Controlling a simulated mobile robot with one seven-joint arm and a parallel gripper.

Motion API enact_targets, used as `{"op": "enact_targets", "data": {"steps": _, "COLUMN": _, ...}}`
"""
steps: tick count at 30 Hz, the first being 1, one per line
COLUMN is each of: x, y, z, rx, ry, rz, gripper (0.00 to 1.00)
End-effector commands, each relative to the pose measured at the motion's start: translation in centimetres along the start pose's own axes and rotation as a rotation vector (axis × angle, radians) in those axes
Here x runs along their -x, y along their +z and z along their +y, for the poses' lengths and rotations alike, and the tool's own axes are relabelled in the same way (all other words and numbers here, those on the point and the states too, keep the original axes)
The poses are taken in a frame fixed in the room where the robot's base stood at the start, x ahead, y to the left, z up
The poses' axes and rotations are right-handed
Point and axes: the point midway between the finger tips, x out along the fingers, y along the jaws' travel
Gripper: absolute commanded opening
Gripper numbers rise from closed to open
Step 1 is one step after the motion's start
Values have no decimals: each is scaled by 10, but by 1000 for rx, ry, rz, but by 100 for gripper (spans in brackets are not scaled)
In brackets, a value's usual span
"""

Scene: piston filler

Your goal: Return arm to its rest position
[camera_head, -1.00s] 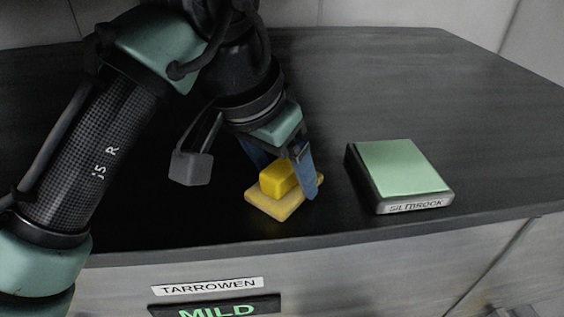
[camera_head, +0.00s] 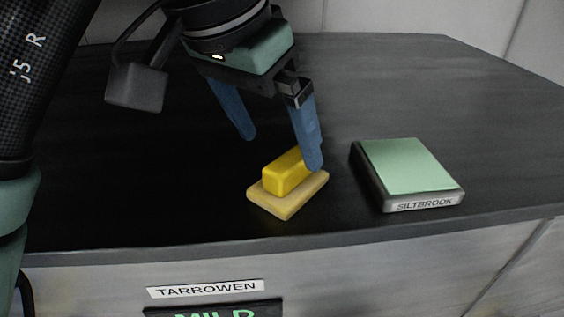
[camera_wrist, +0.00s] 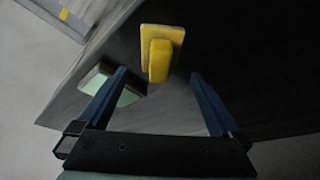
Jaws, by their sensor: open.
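My gripper (camera_head: 281,152) is open, with its two blue fingers spread apart and nothing between them. In the head view it hangs above the dark counter, just behind and above a yellow block (camera_head: 283,176). The block rests on a paler yellow slab (camera_head: 289,204) on the counter. The right finger overlaps part of the block in the head view. In the wrist view, the block (camera_wrist: 159,62) and slab (camera_wrist: 174,35) lie beyond the fingertips of my open gripper (camera_wrist: 158,74), clear of both fingers.
A box with a green top (camera_head: 408,166) marked SILTBROOK stands right of the slab. The dark counter (camera_head: 180,205) is bare left of it. Labels reading TARROWEN (camera_head: 205,289) and MILD (camera_head: 215,313) are on the counter's front face. A wall stands behind.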

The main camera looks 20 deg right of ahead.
Motion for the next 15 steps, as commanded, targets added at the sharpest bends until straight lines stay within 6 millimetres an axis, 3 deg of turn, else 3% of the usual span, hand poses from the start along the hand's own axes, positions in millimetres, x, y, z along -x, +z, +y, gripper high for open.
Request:
{"op": "enact_targets", "data": {"steps": 6, "x": 14, "y": 0, "z": 0, "rx": 0, "ry": 0, "rz": 0, "gripper": 100}}
{"op": "enact_targets", "data": {"steps": 15, "x": 14, "y": 0, "z": 0, "rx": 0, "ry": 1, "rz": 0, "gripper": 100}}
